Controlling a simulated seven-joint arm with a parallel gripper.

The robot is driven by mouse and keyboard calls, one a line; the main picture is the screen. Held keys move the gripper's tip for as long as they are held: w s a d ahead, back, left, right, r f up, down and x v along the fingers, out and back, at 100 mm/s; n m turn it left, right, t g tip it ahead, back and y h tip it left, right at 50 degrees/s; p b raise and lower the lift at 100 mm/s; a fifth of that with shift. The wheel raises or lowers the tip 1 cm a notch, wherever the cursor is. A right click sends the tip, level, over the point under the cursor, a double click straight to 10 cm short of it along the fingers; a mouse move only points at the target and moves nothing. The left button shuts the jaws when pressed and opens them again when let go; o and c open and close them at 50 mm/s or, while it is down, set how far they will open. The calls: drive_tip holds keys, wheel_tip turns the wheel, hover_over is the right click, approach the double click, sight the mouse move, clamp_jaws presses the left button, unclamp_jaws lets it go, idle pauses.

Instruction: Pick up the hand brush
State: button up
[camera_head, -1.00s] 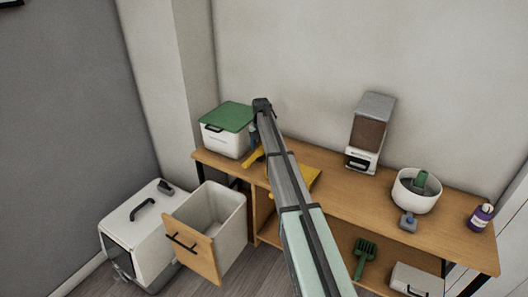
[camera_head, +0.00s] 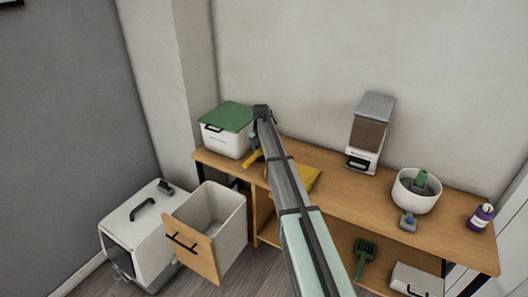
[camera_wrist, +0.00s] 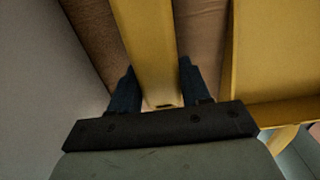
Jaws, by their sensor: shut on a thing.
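The hand brush (camera_wrist: 148,32) shows in the wrist view as a yellow bar running between the two dark fingers of my gripper (camera_wrist: 158,72). My gripper is shut on it, one finger on each side. In the head view a yellow end of the brush (camera_head: 252,159) shows at the left part of the wooden bench, beside the white bin. My arm hides the rest of it and most of the gripper. I cannot tell whether the brush is clear of the bench top.
A yellow dustpan (camera_head: 307,180) lies right of my arm; a yellow wall shows in the wrist view (camera_wrist: 275,60). A green-lidded bin (camera_head: 226,133) stands left. The feeder (camera_head: 369,135) and white bowl (camera_head: 414,191) stand right. An open drawer-like bin (camera_head: 228,222) is below left.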

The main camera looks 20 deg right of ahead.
drive_tip(key=shift+c, duration=1.1)
wheel_tip(320, 180, up, 10)
drive_tip(key=shift+r, duration=0.1)
